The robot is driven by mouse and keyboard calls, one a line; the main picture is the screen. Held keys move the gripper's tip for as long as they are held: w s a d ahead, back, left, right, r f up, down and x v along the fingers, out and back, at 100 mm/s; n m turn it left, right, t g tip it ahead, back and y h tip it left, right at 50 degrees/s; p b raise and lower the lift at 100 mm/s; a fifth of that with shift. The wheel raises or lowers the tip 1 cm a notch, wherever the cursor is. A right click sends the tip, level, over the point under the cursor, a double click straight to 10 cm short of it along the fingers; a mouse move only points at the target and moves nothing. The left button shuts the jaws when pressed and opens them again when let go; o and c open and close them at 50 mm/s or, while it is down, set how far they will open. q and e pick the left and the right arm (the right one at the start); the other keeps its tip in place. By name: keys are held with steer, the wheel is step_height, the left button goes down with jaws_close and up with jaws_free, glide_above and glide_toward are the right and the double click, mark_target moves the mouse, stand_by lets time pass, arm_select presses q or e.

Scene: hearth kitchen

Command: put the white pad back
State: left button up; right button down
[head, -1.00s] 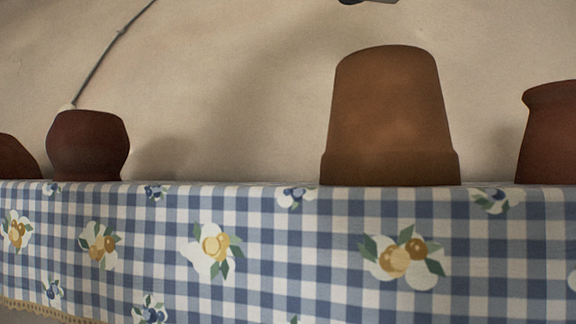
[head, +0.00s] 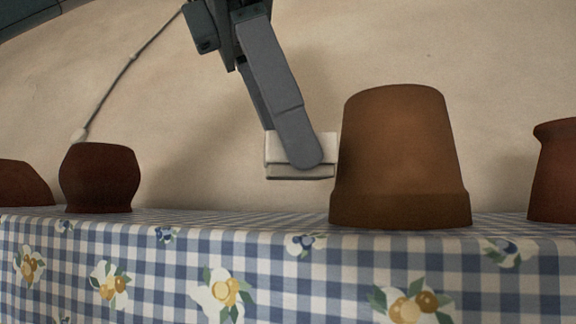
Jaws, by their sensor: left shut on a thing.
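The white pad (head: 273,156) is a small pale block in the middle of the head view. My left gripper (head: 298,160) comes down from the top and is shut on it. The pad is held above the checked cloth, just left of a large upturned clay pot, and its right end is at or very near the pot's edge in the picture. I cannot tell whether they touch. The near finger hides part of the pad. My right gripper is not in view.
The upturned clay pot (head: 400,160) stands on a shelf with a blue checked cloth (head: 150,260). A round dark pot (head: 98,178) stands left, and another pot (head: 555,170) at the right edge. The cloth between the round pot and the large pot is clear.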

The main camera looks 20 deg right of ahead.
mark_target(288, 179)
arm_select(q)
steer(key=shift+s, duration=0.1)
steer(key=shift+a+f+p, duration=0.1)
steer(key=shift+f+p, duration=0.25)
steer(key=shift+f, duration=1.45)
steer(key=shift+f, duration=0.15)
steer(key=o, duration=1)
